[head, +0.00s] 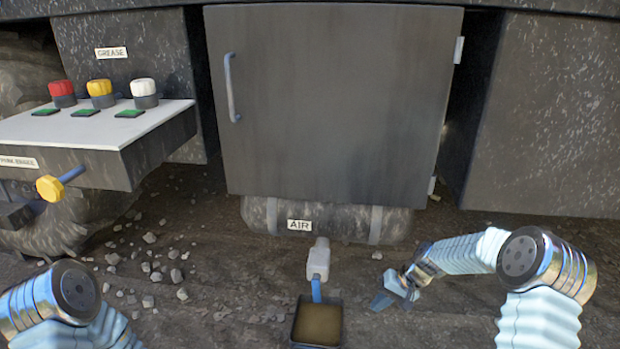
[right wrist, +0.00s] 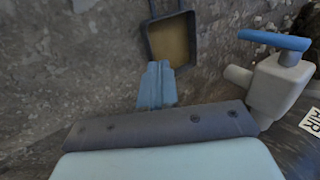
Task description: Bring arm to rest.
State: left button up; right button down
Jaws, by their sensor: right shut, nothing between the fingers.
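My right arm comes in from the lower right in the head view, bent at the elbow. Its gripper (head: 385,298) is low over the ground, right of the grey drain valve (head: 318,260) and apart from it. In the right wrist view the blue fingers (right wrist: 156,78) are shut together with nothing between them. The valve (right wrist: 278,88) shows there on the right with its blue handle (right wrist: 275,40). Of my left arm only a joint and sleeve show at the lower left of the head view; its gripper is out of view.
A dark container (head: 296,332) with brown contents is below the valve, also in the right wrist view (right wrist: 150,40). The air tank (head: 345,222) hangs under a closed cabinet door (head: 335,100). A control shelf (head: 60,130) with knobs juts out at left. Loose stones (head: 148,238) lie on the ground.

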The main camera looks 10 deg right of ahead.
jog(key=s+a+f+h, duration=0.1)
jog(key=s+a+f, duration=0.7)
jog(key=s+f, duration=0.2)
jog(key=s+a+f, duration=0.1)
jog(key=s+a, duration=0.1)
jog(key=s, duration=0.3)
jog(key=s+a+f+n, duration=0.1)
jog(key=s+a, duration=0.1)
jog(key=s, duration=0.3)
jog(key=s+a+f, duration=0.1)
jog(key=s+a, duration=0.2)
jog(key=s, duration=0.3)
notch_tip(320, 180, up, 14)
jog(key=p, duration=1.4)
jog(key=shift+w+g+h, duration=0.3)
jog(key=shift+g, duration=0.1)
jog(key=shift+f, duration=0.15)
